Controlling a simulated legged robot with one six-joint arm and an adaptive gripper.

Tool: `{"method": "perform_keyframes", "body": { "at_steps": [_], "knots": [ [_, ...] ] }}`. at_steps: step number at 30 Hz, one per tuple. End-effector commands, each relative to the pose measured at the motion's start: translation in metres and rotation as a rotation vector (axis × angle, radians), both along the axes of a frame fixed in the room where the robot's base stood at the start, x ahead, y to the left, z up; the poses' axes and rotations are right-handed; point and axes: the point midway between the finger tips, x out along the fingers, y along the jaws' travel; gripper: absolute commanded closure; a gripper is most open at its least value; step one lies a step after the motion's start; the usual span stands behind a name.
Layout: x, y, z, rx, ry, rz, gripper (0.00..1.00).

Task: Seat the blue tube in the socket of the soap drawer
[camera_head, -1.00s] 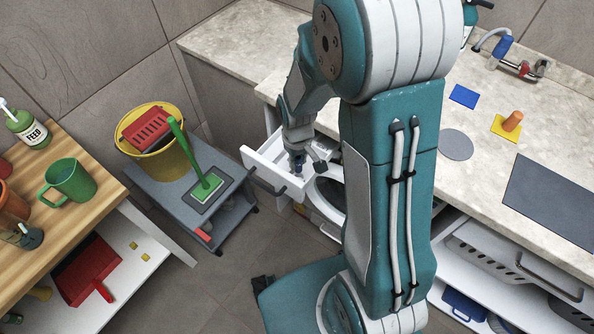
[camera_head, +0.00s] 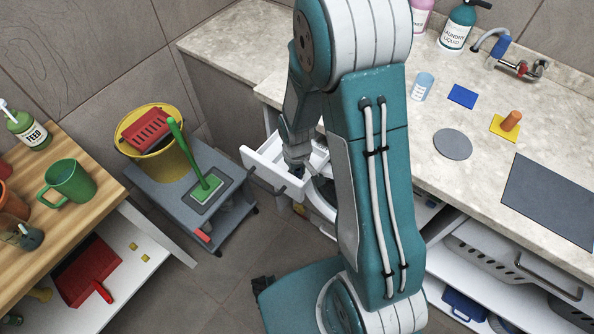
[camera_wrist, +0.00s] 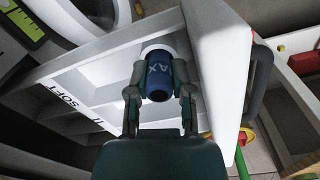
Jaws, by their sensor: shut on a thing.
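The white soap drawer (camera_head: 262,168) is pulled out from the machine under the counter. In the wrist view the drawer (camera_wrist: 215,75) shows several compartments, one side lettered "SOFT". My gripper (camera_wrist: 160,88) is shut on the blue tube (camera_wrist: 160,78), with a finger on each side. The tube has pale lettering, and its far end meets a pale round part of the drawer. I cannot tell how deep it sits there. In the head view my gripper (camera_head: 298,164) is low over the drawer, and the tube is mostly hidden.
The drawer's handle (camera_wrist: 262,85) sticks out on its front. A grey trolley (camera_head: 222,210) with a yellow bucket (camera_head: 155,165) stands to the left. The counter (camera_head: 430,185) behind my arm holds a clear cup (camera_head: 422,87), coloured patches and bottles.

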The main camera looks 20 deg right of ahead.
Motion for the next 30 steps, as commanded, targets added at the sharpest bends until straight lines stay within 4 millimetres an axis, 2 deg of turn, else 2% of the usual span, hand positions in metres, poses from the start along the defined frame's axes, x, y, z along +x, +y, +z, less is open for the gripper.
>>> {"method": "perform_keyframes", "body": {
  "at_steps": [1, 8, 9, 23, 26, 30],
  "knots": [
    [-0.003, 0.000, -0.006, 0.000, 0.009, 0.000, 1.00],
    [-0.004, 0.001, -0.011, 0.000, 0.015, 0.000, 1.00],
    [-0.005, 0.001, -0.012, 0.000, 0.016, 0.000, 0.58],
    [-0.006, 0.003, -0.011, -0.001, 0.016, 0.002, 0.58],
    [-0.005, 0.003, -0.005, -0.001, 0.013, 0.002, 0.58],
    [-0.004, 0.003, 0.017, -0.001, 0.010, 0.002, 0.58]
  ]
}}
